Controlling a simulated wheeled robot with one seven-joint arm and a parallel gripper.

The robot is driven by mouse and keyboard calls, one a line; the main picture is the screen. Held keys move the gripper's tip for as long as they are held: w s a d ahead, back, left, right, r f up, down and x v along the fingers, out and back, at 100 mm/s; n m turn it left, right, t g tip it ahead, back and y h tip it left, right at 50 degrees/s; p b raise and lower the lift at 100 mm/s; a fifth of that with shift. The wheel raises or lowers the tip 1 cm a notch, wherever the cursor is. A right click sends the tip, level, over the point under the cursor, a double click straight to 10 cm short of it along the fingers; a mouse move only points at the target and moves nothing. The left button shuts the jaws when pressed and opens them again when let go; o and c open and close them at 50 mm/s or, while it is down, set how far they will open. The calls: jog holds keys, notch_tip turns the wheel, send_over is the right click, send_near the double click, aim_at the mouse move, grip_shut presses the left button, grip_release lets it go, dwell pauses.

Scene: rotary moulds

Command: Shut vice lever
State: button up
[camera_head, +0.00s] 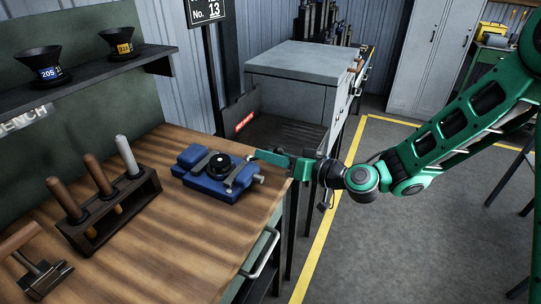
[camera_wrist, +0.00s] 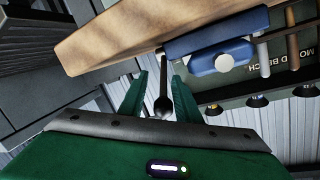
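The blue vice (camera_head: 208,187) sits on the wooden bench near its right edge, with a round black part on top. In the wrist view the blue vice (camera_wrist: 215,45) is at the upper right, with a silver round end facing me. A dark lever (camera_wrist: 161,102) with a thicker rounded end points towards my wrist camera. My gripper (camera_wrist: 161,78) is open, with one green finger on each side of the lever; contact on the right side is unclear. In the head view my gripper (camera_head: 260,157) is just right of the vice and hides most of the lever.
A rack (camera_head: 110,215) with several handled tools stands left of the vice on the bench (camera_head: 190,255). A T-handled tool (camera_head: 40,270) lies nearer. A shelf (camera_head: 90,70) holds two black funnels. A grey cabinet (camera_head: 300,75) stands behind; open floor lies to the right.

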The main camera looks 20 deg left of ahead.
jog(key=v, duration=1)
jog(key=shift+d, duration=0.4)
jog(key=shift+s, duration=0.15)
jog(key=s+d+f+m+g+h, duration=0.15)
jog(key=d+h, duration=0.25)
jog(key=d, duration=0.5)
jog(key=s+d+f+h, duration=0.1)
jog(key=d+f+h, duration=0.2)
jog(key=d, duration=0.6)
jog(key=s+d+f+m+g+h, duration=0.1)
jog(key=s+d+f+h, duration=0.2)
jog(key=d, duration=0.6)
jog(key=s+d+r+m+g+h, duration=0.2)
jog(key=s+d+m, duration=0.3)
jog(key=s+d, duration=0.4)
jog(key=s+d+r+m+g+h, duration=0.2)
jog(key=s+d+r+m, duration=0.3)
jog(key=s+d, duration=0.5)
jog(key=shift+d+r+m+h, duration=0.3)
jog(key=shift+d+m, duration=0.25)
jog(key=shift+m, duration=0.1)
